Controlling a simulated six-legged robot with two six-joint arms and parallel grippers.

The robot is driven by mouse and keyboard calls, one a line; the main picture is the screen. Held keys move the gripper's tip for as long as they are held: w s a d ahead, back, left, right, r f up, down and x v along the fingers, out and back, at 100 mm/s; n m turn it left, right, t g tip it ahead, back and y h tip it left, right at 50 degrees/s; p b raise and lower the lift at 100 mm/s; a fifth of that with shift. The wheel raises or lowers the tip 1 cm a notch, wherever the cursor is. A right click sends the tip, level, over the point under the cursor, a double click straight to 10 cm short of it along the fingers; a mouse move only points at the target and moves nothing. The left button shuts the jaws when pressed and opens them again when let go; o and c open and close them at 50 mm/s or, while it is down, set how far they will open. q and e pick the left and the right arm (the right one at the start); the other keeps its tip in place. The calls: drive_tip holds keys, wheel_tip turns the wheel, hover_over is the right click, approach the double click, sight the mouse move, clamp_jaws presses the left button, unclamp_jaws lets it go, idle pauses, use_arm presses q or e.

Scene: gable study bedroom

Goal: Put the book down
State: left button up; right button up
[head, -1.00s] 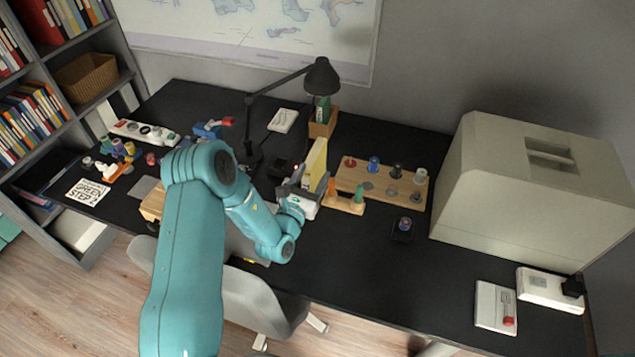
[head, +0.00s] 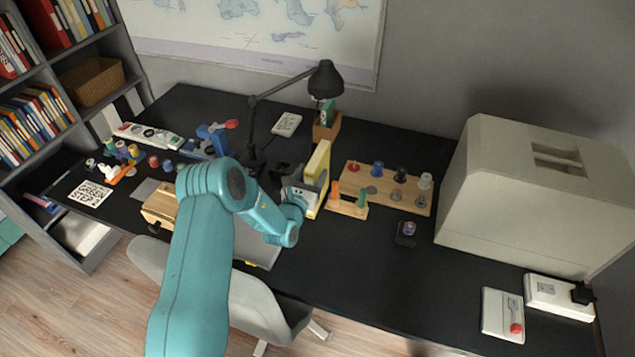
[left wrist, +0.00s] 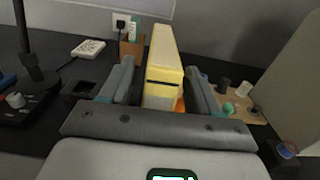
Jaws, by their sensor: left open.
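The yellow book (head: 318,172) stands upright on the black desk, beside the small wooden stand with the orange and green handles. It also shows in the left wrist view (left wrist: 164,62), between the two grey fingers. My left gripper (head: 303,188) is open at the near side of the book. In the left wrist view my left gripper (left wrist: 160,80) has a finger on each side of the book, with a visible gap at least on the left. The book's lower part is hidden by the gripper. My right gripper is in neither view.
A black desk lamp (head: 326,80) and a wooden holder (head: 326,127) stand behind the book. A wooden board with several knobs (head: 420,205) lies to the right, then a large beige case (head: 530,200).

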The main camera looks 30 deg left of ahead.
use_arm(q)
drive_tip(key=b+x, duration=0.1)
drive_tip(key=x, duration=0.1)
drive_tip(key=shift+w+f, duration=0.1)
drive_tip(key=shift+w, duration=0.35)
drive_tip(key=shift+w+a, duration=0.15)
drive_tip(key=shift+w, duration=0.1)
drive_tip(key=shift+r, duration=0.2)
drive_tip(key=shift+c, duration=1.2)
clamp_jaws()
drive_tip(key=shift+r, duration=0.1)
